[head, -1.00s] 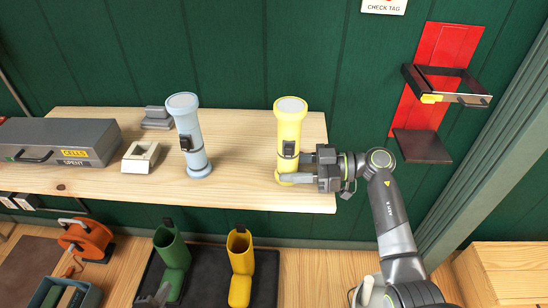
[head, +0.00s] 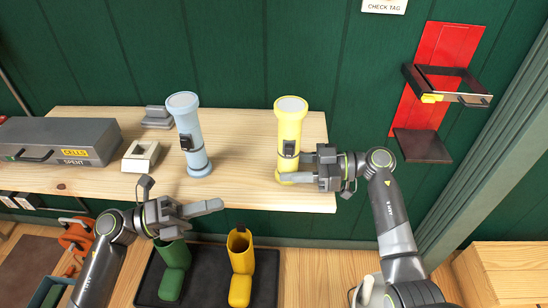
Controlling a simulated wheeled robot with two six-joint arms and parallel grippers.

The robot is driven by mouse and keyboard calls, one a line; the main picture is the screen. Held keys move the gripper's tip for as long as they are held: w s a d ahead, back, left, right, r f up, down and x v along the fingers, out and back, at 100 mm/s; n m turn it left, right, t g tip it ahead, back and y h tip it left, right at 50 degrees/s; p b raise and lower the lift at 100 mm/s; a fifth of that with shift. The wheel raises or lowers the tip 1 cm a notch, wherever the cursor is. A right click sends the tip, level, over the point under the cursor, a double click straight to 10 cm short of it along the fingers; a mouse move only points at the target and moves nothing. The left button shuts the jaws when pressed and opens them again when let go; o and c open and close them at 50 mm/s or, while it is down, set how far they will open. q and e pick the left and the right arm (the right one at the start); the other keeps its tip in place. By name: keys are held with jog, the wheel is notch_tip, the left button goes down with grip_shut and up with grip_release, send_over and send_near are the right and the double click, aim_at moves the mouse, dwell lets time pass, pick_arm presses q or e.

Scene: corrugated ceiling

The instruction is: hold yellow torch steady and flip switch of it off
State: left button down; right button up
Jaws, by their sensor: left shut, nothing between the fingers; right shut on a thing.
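The yellow torch (head: 290,124) stands upright on the wooden shelf (head: 240,191), lens end up. Its dark switch (head: 290,149) is on the side facing me; whether it is on or off is too small to tell. My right gripper (head: 298,167) is shut on the torch's lower body, coming in from the right. My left gripper (head: 217,207) is shut and empty, in front of the shelf's front edge, to the left of and lower than the yellow torch. It points right and touches no torch.
A light-blue torch (head: 189,135) stands upright left of the yellow one. Further left are a small cream block (head: 141,157) and a grey case (head: 60,142). Green (head: 174,268) and yellow boots (head: 240,268) stand below. A red wall holder (head: 440,90) is at right.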

aim_at(289, 151)
pick_arm(q)
jog(key=shift+w+d+r+n+y, duration=0.25)
jog(key=shift+d+r+n, duration=0.2)
jog(key=shift+r, duration=0.4)
jog(key=shift+w+d+r+n+y, duration=0.15)
jog(key=shift+d+r+n+y, duration=0.3)
jog(key=shift+r, duration=0.45)
jog(key=shift+w+d+r+n+y, duration=0.1)
jog(key=shift+w+d+r+n, duration=0.15)
jog(key=shift+r+n, duration=0.45)
jog(key=shift+d+r+m, duration=0.15)
jog(key=shift+d+m, duration=0.05)
jog(key=shift+m, duration=0.1)
jog(key=w+d, duration=0.6)
jog(key=d, duration=0.3)
jog(key=shift+d+r, duration=0.2)
jog(key=shift+r, duration=0.25)
jog(key=shift+w, duration=0.1)
